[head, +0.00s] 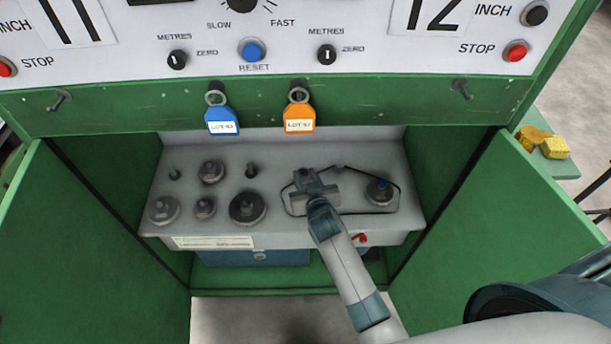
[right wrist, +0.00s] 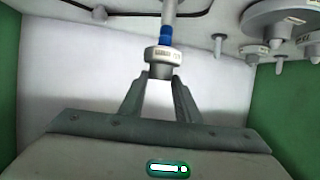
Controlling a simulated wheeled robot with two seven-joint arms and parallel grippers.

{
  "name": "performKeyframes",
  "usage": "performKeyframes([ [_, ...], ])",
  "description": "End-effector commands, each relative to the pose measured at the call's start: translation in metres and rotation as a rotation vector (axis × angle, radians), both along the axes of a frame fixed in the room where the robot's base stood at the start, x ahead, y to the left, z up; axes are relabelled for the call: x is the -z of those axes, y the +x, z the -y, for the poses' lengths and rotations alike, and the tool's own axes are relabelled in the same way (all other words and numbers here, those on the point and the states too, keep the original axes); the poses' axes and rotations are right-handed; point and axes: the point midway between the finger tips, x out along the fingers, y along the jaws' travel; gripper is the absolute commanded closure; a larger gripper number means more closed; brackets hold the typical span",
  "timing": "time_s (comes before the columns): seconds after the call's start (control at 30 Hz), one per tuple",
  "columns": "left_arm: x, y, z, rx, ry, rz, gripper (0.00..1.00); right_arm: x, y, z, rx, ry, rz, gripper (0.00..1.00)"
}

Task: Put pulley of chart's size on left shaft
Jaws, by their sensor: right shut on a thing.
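My right gripper (head: 312,185) is over the left shaft's place inside the green cabinet. In the right wrist view its fingers (right wrist: 160,80) are shut on a small grey pulley (right wrist: 163,57) with a printed band. That view is upside down; the left shaft (right wrist: 168,14), with a blue end, lines up with the pulley. The pulley is at the shaft's tip; I cannot tell whether it has slipped on. The right shaft carries a dark pulley (head: 380,193) with a blue top. A black belt (head: 401,197) loops around both shaft positions. My left gripper is not in view.
Several pulleys, including a large dark one (head: 248,208), stand on the left of the grey deck (head: 285,160). Blue (head: 222,120) and orange (head: 299,119) tags hang above. Open green doors (head: 75,240) flank the deck.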

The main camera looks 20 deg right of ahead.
Motion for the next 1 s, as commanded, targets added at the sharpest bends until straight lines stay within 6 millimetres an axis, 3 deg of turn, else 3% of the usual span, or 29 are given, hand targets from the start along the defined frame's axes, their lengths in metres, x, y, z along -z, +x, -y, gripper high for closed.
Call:
performKeyframes([
  [1.0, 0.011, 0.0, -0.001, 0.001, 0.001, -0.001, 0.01, 0.015, 0.0, 0.0, 0.0, -0.001, 0.001, 0.96],
])
